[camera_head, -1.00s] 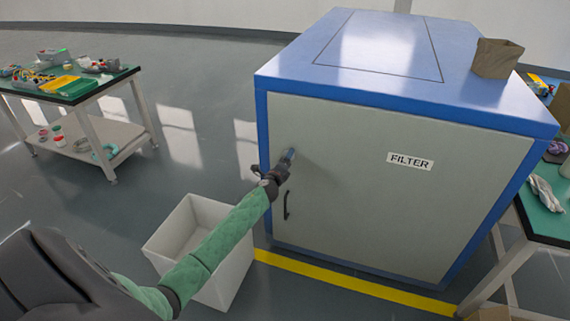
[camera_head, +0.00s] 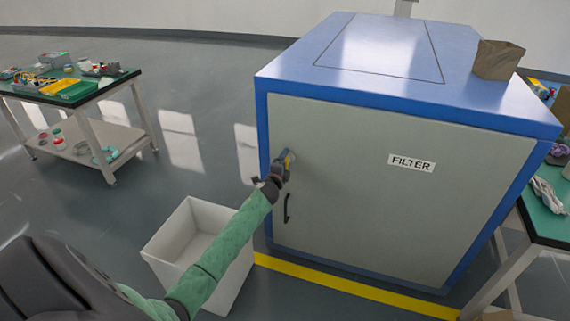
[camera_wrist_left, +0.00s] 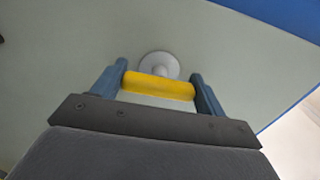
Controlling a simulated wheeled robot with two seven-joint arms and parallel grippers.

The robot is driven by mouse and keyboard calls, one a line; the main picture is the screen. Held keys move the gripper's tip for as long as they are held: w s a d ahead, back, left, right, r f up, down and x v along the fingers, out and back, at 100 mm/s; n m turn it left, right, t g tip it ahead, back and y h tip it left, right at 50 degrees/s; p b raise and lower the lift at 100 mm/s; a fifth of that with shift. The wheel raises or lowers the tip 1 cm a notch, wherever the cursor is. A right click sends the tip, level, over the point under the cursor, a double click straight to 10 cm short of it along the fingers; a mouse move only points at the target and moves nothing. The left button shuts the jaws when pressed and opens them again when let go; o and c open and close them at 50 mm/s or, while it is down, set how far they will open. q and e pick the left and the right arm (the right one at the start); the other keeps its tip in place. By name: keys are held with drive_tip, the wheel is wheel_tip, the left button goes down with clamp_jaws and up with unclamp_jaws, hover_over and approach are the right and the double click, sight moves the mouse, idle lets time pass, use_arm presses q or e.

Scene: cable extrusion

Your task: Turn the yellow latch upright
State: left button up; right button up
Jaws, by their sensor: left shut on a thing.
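The yellow latch (camera_wrist_left: 158,86) lies crosswise between the two blue fingers of my left gripper (camera_wrist_left: 160,88) in the left wrist view. Its round grey mount (camera_wrist_left: 159,62) sits on the cabinet door behind it. The gripper is shut on the latch's two ends. In the head view, my left gripper (camera_head: 285,160) is at the upper left of the door (camera_head: 350,190), and a bit of yellow latch (camera_head: 289,159) shows at its fingers; most of the latch is hidden there. My right gripper is not in view.
A black door handle (camera_head: 287,207) is just below my gripper. A white bin (camera_head: 160,262) stands on the floor left of the blue-framed cabinet (camera_head: 290,75). A brown box (camera_head: 498,60) sits on top. Worktables stand at left (camera_head: 125,76) and right (camera_head: 540,225).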

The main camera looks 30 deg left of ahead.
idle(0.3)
use_arm(q)
drive_tip(key=o, duration=1)
drive_tip(key=shift+s+f, duration=0.1)
drive_tip(key=shift+s, duration=0.35)
drive_tip(key=shift+b+v, duration=0.75)
drive_tip(key=shift+v, duration=2.7)
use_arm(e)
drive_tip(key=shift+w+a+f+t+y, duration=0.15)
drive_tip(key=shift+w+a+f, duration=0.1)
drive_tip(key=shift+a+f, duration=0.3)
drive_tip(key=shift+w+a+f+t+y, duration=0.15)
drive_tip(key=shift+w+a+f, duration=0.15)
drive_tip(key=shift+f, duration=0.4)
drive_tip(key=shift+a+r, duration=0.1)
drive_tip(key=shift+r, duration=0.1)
